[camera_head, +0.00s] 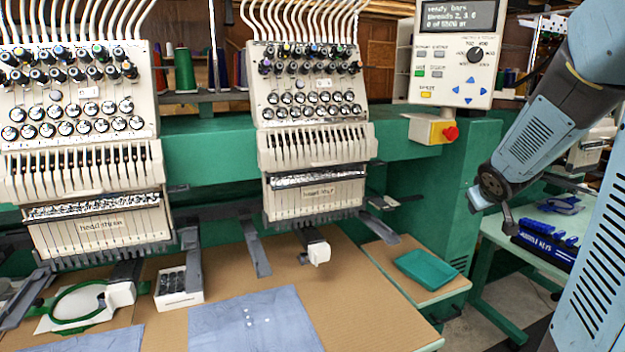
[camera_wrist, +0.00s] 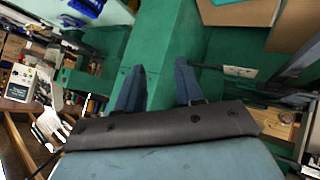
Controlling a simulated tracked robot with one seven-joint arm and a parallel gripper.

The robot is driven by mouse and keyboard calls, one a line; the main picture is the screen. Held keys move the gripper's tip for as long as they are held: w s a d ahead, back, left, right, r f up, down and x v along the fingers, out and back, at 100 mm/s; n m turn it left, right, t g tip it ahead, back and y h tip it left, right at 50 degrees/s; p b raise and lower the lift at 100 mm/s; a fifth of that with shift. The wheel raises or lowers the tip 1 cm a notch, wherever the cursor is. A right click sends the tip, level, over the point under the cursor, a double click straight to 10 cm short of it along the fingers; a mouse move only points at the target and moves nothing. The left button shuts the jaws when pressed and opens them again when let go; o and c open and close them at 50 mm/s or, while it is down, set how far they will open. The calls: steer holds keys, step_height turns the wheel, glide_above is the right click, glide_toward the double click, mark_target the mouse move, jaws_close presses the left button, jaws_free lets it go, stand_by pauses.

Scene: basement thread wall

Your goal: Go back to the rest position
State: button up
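My gripper (camera_wrist: 160,84) shows in the wrist view with its two blue-grey fingers apart. Nothing is between them, and the green machine body (camera_wrist: 165,40) lies beyond the fingertips. In the head view my arm hangs at the right edge, its lower end beside the green machine frame (camera_head: 425,185). I cannot clearly make out the fingers there. The arm's end is apart from the work table and from the control panel (camera_head: 453,55).
Two embroidery heads (camera_head: 310,130) stand over a brown table (camera_head: 350,300). On it are blue-grey cloth (camera_head: 250,325), a green hoop (camera_head: 78,303) and a small white box (camera_head: 178,290). A teal tray (camera_head: 424,268) lies at the right. Blue bins (camera_head: 548,245) stand beyond.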

steer(key=s+a+r+m+g+y, duration=0.1)
steer(key=s+a+r+y, duration=0.1)
steer(key=s+a, duration=0.7)
steer(key=s+a+r+m+g+y, duration=0.1)
steer(key=s+a+r+g, duration=0.1)
steer(key=s+a, duration=0.7)
steer(key=s+r, duration=0.1)
steer(key=s, duration=0.6)
steer(key=shift+r+y, duration=0.4)
